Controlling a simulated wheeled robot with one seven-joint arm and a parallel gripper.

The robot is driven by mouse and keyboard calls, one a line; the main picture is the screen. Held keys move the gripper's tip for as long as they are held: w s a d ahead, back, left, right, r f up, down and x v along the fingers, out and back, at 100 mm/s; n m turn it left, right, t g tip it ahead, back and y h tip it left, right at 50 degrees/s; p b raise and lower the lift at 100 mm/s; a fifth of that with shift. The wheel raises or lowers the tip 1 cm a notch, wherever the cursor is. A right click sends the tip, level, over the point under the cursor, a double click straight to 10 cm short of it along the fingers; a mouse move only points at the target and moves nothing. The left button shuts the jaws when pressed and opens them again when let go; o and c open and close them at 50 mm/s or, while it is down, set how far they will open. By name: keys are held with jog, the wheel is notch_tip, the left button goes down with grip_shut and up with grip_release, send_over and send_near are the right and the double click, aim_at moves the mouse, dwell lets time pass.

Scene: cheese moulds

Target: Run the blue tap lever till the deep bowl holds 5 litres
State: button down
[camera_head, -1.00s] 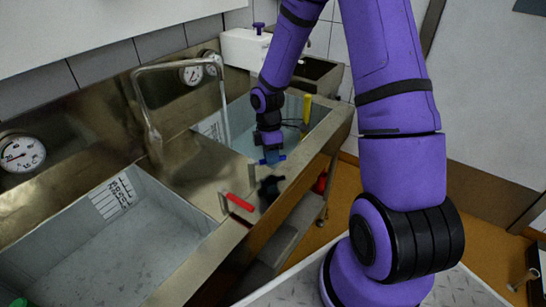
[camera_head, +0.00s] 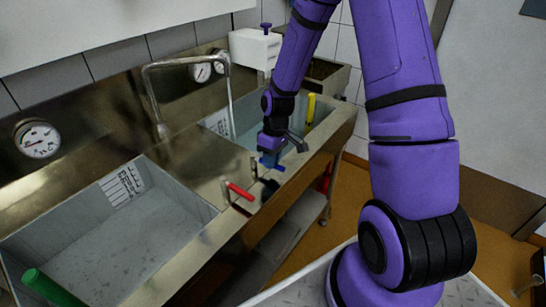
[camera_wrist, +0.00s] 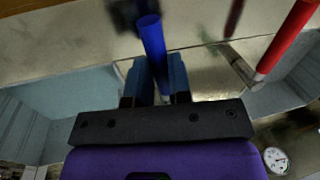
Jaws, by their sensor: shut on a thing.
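The blue tap lever (camera_head: 275,165) is on the metal ledge at the front of the sinks. My gripper (camera_head: 268,158) is over it. In the wrist view the blue lever (camera_wrist: 152,45) stands between the two fingers of my gripper (camera_wrist: 157,82), which are shut on it. The curved tap spout (camera_head: 185,63) points over the right basin (camera_head: 243,137). A thin pale stream (camera_head: 231,108) hangs from its end down into that basin. A marked scale (camera_head: 217,126) is on the basin's wall, partly hidden and too small to read. The water level cannot be told.
A red lever (camera_head: 240,191) is just left of the blue one. A left basin (camera_head: 205,205) has its own scale (camera_head: 122,186). A dial (camera_head: 38,138) is on the back wall. A green cylinder (camera_head: 52,288) is front left, a yellow handle (camera_head: 310,108) at the right basin.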

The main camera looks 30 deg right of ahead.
jog(key=shift+s+a+m, duration=0.15)
jog(key=shift+a+m, duration=0.15)
jog(key=shift+m, duration=0.3)
jog(key=c, duration=1.1)
grip_release()
jog(key=shift+o, duration=0.2)
jog(key=shift+r, duration=0.1)
notch_tip(320, 180, up, 10)
jog(key=d, duration=0.1)
jog(key=shift+w+d+r, duration=0.25)
jog(key=shift+w+d, duration=0.15)
